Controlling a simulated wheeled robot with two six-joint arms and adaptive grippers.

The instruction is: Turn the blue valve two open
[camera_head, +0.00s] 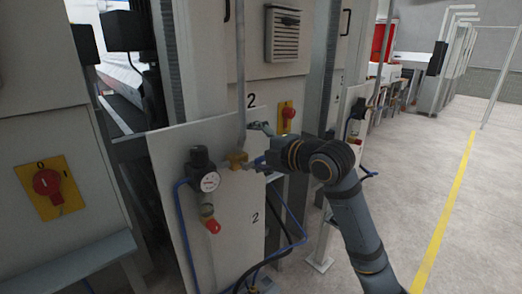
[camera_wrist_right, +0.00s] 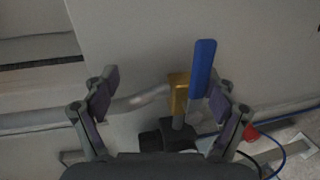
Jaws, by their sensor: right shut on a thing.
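The blue valve two has a brass body (camera_head: 237,159) on the grey pipe, on a panel marked 2. Its blue handle (camera_head: 259,161) is partly hidden by my right gripper (camera_head: 261,146) in the head view. In the right wrist view the blue handle (camera_wrist_right: 202,68) points up, beside the brass body (camera_wrist_right: 178,95). My right gripper (camera_wrist_right: 160,100) is shut on the blue handle, which lies by its right-hand finger. Contact at the other finger cannot be made out. My left gripper is not in view.
A pressure gauge (camera_head: 210,181) with a red-ended regulator is left of the valve. A red rotary switch (camera_head: 288,113) is above right, another (camera_head: 47,182) at far left. Blue and black hoses hang below. Open floor (camera_head: 440,180) with a yellow line is at right.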

